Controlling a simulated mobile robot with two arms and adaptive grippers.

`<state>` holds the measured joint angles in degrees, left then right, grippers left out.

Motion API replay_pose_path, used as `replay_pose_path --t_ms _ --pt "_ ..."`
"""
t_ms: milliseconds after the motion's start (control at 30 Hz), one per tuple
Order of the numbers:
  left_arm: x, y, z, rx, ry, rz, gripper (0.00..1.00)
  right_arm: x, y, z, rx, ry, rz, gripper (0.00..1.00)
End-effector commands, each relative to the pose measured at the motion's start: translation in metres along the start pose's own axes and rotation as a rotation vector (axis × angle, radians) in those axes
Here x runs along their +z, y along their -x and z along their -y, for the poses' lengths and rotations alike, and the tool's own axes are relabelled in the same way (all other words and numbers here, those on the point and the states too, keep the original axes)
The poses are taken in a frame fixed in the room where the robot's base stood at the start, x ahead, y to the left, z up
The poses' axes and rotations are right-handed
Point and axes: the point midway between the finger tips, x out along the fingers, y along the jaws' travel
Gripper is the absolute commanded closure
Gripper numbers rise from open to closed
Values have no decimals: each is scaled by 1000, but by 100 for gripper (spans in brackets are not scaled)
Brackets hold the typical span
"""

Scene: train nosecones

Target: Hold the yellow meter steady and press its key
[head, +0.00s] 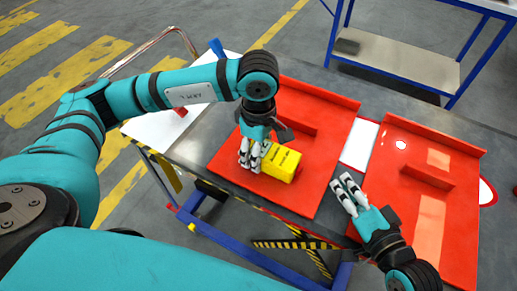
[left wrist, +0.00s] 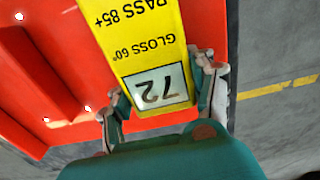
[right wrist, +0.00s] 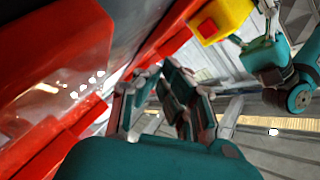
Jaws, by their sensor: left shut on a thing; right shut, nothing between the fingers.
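The yellow meter (head: 283,163) lies on the left red panel in the head view. In the left wrist view the meter (left wrist: 145,40) shows the text GLOSS 60° and PASS 85+, and a display reading 72. My left gripper (head: 250,160) is shut on the meter's near left end, with a finger on each side in the left wrist view (left wrist: 160,95). The red key (right wrist: 207,28) shows on the meter's end in the right wrist view. My right gripper (head: 345,187) is shut and empty, to the right of the meter and apart from it. It also shows in the right wrist view (right wrist: 170,80).
The left red panel (head: 320,185) and the right red panel (head: 400,215) lie on a dark table (head: 210,150), each with a raised red ledge. A white sheet (head: 360,143) lies between them. A blue-framed shelf (head: 395,58) stands behind.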

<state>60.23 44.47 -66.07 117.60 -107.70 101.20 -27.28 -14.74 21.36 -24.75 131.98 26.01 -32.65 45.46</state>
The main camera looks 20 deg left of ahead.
Motion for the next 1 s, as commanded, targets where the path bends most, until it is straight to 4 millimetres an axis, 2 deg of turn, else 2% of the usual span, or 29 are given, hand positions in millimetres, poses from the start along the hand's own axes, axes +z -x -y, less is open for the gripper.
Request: replay_pose_path --t_ms 267,300,500,833,1000 --pt "0 -3 2 -8 -1 -1 92 -1 2 -1 -1 0 -1 100" --pt "0 -3 2 -8 -1 -1 39 -1 2 -1 -1 0 -1 100" --pt "0 -2 1 -4 0 -1 15 -1 2 -1 -1 0 -1 100" --pt "0 4 0 0 0 0 15 -2 2 -1 -1 0 -1 100" --pt "0 30 -1 4 -1 1 15 -2 2 -1 -1 0 -1 100"
